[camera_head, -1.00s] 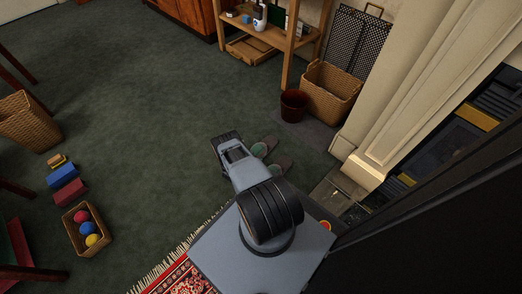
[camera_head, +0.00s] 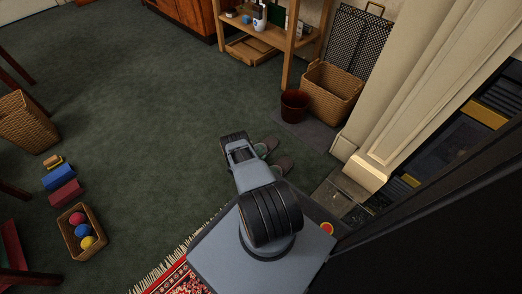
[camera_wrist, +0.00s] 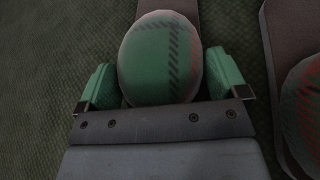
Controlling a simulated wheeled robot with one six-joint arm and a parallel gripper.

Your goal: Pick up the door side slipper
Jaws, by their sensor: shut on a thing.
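A pair of brown slippers lies on the green carpet. In the head view, one slipper (camera_head: 269,143) is farther and the other slipper (camera_head: 284,163) nearer, both just right of my arm's end. In the wrist view, my gripper (camera_wrist: 163,84) has its green pads on both sides of the rounded green toe of the left-hand slipper (camera_wrist: 148,60). It is shut on that slipper. The other slipper (camera_wrist: 288,70) lies to the right, apart from the pads, with a reddish-green toe. My wrist hides the fingertips in the head view. I cannot tell whether the held slipper is off the floor.
A dark red bin (camera_head: 295,105) and a wicker basket (camera_head: 331,92) stand beyond the slippers, near the pale fireplace surround (camera_head: 400,100). A wooden shelf (camera_head: 290,45) is at the back. A basket of balls (camera_head: 75,244) and blocks lie at left. The middle carpet is clear.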

